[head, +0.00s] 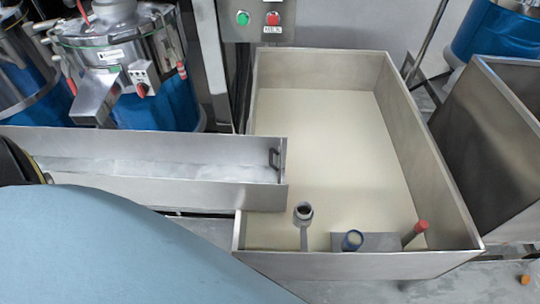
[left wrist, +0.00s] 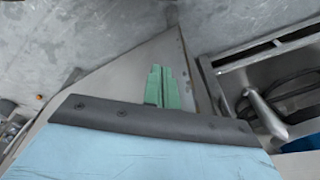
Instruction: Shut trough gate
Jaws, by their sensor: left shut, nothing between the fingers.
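The metal trough (head: 150,193) runs along the left side of the head view, with a whitish layer inside. Its right end reaches over the edge of a large tank. A small dark handle (head: 274,159) shows at that end, on what looks like the gate plate; I cannot tell how far open the gate is. My left gripper (left wrist: 162,86) shows as two green fingers side by side in the left wrist view, shut and empty. It is not visible in the head view, so its distance from the gate is unclear. My right gripper is in neither view.
The large tank (head: 448,190) holds cream-coloured contents. Several pipe ends stand along its near side, one red-topped (head: 420,227). A control box (head: 257,20) is behind it. A blue-and-steel machine (head: 115,60) stands behind the trough. Another metal bin (head: 490,135) is at right.

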